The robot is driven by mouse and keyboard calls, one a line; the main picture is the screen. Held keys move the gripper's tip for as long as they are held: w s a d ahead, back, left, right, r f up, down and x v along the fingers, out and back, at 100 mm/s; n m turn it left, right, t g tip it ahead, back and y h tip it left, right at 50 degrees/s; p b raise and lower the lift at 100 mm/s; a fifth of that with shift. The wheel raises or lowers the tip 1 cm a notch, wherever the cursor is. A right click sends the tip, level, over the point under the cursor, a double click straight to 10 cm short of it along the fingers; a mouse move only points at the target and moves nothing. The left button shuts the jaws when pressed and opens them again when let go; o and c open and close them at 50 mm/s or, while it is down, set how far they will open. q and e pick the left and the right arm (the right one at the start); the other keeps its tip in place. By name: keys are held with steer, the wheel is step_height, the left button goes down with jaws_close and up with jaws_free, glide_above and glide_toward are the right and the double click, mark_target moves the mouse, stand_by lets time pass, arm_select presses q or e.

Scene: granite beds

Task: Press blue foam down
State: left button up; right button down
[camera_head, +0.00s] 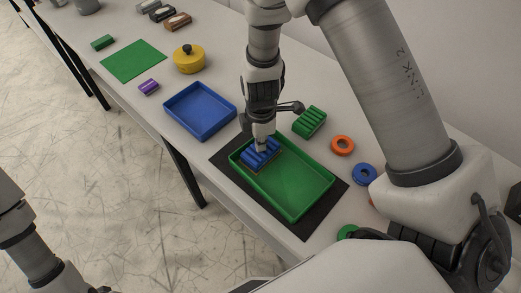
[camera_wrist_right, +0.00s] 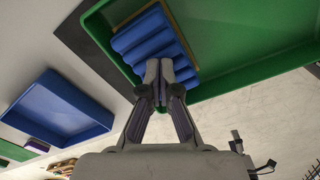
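The blue foam (camera_head: 255,160) is a ridged block at the far left corner of the green tray (camera_head: 318,199), with a thin brownish border along its edge. It also shows in the right wrist view (camera_wrist_right: 148,38), where its ridges run side by side. My right gripper (camera_head: 262,148) points down over the foam; its fingertips (camera_wrist_right: 160,68) are together, with nothing visible between them. They overlap the foam's edge and appear to be at its top; exact contact cannot be told. Part of the foam is hidden by the fingers. My left arm shows at lower left, its gripper out of frame.
The green tray lies on a black mat (camera_head: 224,171). A blue tray (camera_head: 200,127) stands to its left, a green ridged block (camera_head: 310,121) behind it. An orange ring (camera_head: 342,145) and blue ring (camera_head: 365,174) lie at right. A yellow lidded pot (camera_head: 189,61) stands further back.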

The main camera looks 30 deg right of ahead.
stand_by(0.3)
step_height(320, 180, up, 7)
steer(key=p, duration=0.5)
step_height(320, 180, up, 12)
stand_by(0.5)
stand_by(0.3)
